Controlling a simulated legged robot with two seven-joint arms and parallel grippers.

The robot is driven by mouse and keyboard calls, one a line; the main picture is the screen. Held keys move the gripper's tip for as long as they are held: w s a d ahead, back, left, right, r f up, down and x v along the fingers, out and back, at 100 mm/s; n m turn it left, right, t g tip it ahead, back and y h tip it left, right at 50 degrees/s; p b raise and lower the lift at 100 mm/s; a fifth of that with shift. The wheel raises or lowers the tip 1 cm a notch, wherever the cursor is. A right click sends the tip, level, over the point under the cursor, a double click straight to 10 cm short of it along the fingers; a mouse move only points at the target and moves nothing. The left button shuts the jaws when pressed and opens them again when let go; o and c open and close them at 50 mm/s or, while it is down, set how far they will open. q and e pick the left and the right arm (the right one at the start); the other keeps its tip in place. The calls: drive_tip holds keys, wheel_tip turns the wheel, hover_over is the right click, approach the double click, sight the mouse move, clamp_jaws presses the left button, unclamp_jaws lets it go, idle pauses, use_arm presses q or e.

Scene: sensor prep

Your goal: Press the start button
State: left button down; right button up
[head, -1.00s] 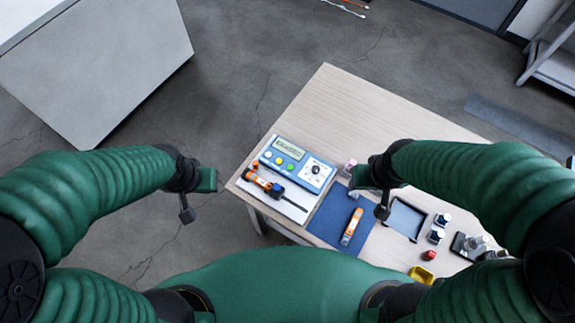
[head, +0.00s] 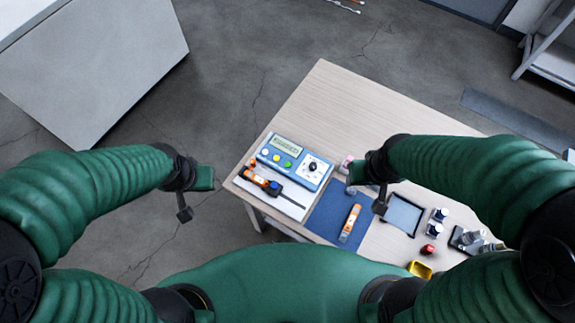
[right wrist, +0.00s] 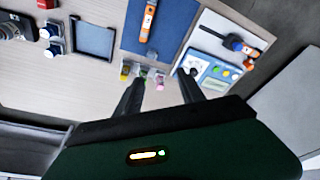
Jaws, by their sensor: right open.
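A blue-and-white instrument (head: 298,152) lies at the table's left end, with a display, a dark dial (head: 312,167) and a row of coloured round buttons. A yellow button (head: 265,152) and a green button (head: 288,163) stand out; I cannot read which is the start button. The instrument also shows in the right wrist view (right wrist: 207,84), beside the right finger. My right gripper (head: 365,190) is open and empty; its fingers are spread in the right wrist view (right wrist: 160,80). My left gripper (head: 197,194) hangs left of the table, apart from the instrument; its jaws are unclear.
An orange-and-black tool (head: 262,182) lies on a white sheet before the instrument. A blue mat (head: 325,213) holds an orange-and-white device (head: 350,222). A dark-rimmed tray (head: 403,214), several small jars, a red item (head: 427,250) and a yellow container (head: 420,269) are right. The table's far part is clear.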

clamp_jaws()
idle(0.3)
idle(1.5)
